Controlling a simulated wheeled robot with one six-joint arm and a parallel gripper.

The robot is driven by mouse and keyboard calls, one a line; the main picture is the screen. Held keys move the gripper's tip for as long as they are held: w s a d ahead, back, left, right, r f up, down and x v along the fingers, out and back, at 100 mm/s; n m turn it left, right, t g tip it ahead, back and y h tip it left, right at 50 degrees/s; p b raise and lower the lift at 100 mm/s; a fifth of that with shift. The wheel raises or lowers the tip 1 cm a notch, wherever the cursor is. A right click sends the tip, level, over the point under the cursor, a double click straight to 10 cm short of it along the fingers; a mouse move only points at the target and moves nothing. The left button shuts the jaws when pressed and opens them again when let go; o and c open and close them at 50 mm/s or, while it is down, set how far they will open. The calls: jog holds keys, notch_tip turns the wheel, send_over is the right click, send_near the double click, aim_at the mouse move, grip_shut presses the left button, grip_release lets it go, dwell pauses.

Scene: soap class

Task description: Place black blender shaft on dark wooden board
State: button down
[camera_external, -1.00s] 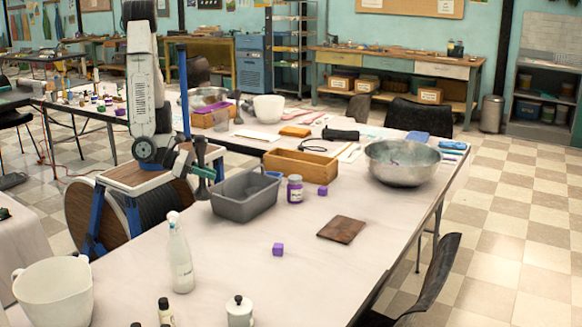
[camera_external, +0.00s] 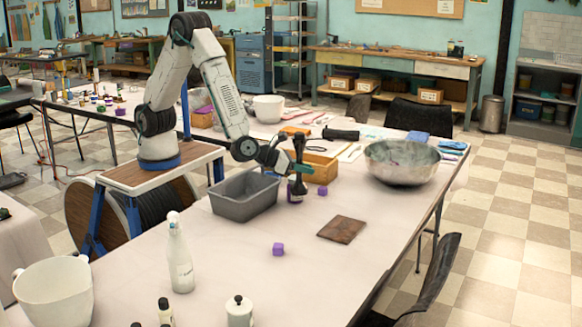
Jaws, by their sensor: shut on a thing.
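The black blender shaft (camera_external: 297,191) is upright in my gripper (camera_external: 298,169), which is shut on it around the middle. Its wider end points down. The shaft hangs in front of the purple jar, to the right of the grey bin, and hides most of the jar. The dark wooden board (camera_external: 341,230) lies flat and bare on the white table, to the right of and nearer the camera than the shaft. I cannot tell the exact height of the shaft above the table.
A grey bin (camera_external: 245,196) stands left of the shaft, a wooden box (camera_external: 320,168) behind it. A metal bowl (camera_external: 402,163) stands at the back right. The surface around the board is clear.

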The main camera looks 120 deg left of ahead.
notch_tip(320, 180, down, 2)
jog(key=shift+d+f, duration=0.1)
jog(key=shift+f, duration=0.55)
jog(key=shift+w+f, duration=0.15)
jog(key=shift+w, duration=0.15)
jog(key=shift+w+a+f, duration=0.1)
jog(key=shift+w+f, duration=0.75)
jog(key=shift+w, duration=1.7)
jog(key=shift+w+a+f, duration=0.1)
jog(key=shift+w+f, duration=0.7)
jog(key=shift+w, duration=1.8)
jog(key=shift+w+a+f, duration=0.1)
jog(key=shift+w+f, duration=0.75)
jog(key=shift+w, duration=1.7)
jog(key=shift+f, duration=0.1)
jog(key=c, duration=1.3)
grip_release()
